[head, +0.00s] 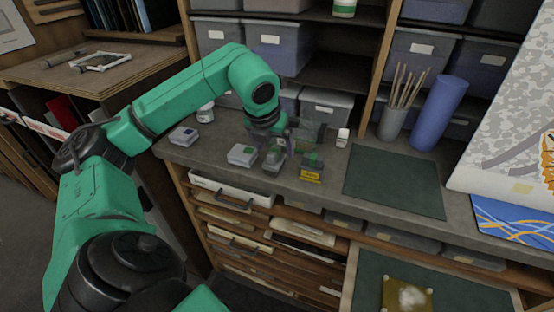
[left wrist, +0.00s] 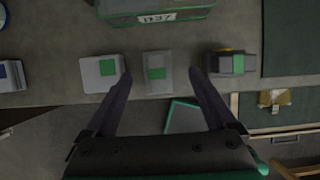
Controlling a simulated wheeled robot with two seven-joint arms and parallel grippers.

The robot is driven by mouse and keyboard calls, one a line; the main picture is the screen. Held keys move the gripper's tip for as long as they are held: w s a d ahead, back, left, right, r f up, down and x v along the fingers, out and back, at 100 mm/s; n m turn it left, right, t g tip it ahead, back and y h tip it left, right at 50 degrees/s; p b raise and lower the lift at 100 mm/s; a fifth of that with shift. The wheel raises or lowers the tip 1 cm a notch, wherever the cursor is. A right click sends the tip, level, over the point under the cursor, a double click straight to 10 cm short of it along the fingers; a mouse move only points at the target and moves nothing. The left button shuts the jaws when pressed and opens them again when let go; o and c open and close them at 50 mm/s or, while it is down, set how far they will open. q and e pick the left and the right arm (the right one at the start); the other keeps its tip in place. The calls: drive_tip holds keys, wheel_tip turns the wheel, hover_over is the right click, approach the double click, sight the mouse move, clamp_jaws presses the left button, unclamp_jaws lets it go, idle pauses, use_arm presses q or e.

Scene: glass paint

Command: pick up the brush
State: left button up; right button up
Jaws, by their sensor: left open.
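Several thin brushes (head: 405,86) stand upright in a grey cup (head: 391,125) at the back right of the counter in the head view. My left gripper (head: 290,150) is over the middle of the counter, to the left of the cup and apart from it. Nothing is visibly held. The brushes are not seen in the left wrist view. My right gripper is not in view.
A white box (head: 242,155) and a yellow-and-black box (head: 312,168) flank the gripper. A blue cylinder (head: 438,112) stands right of the cup. A dark green mat (head: 395,180) lies bare in front. Shelves with grey bins (head: 277,46) rise behind.

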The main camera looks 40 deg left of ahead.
sight(273, 150)
use_arm(q)
drive_tip(key=p+x, duration=0.2)
drive_tip(key=x, duration=0.3)
drive_tip(key=shift+s+a+f, duration=0.1)
drive_tip(key=shift+a+f, duration=0.05)
drive_tip(key=shift+f, duration=0.25)
clamp_jaws()
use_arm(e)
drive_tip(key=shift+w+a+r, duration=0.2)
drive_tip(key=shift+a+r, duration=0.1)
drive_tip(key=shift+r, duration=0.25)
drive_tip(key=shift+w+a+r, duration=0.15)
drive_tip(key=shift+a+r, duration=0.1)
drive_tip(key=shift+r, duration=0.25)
use_arm(q)
drive_tip(key=shift+r, duration=0.15)
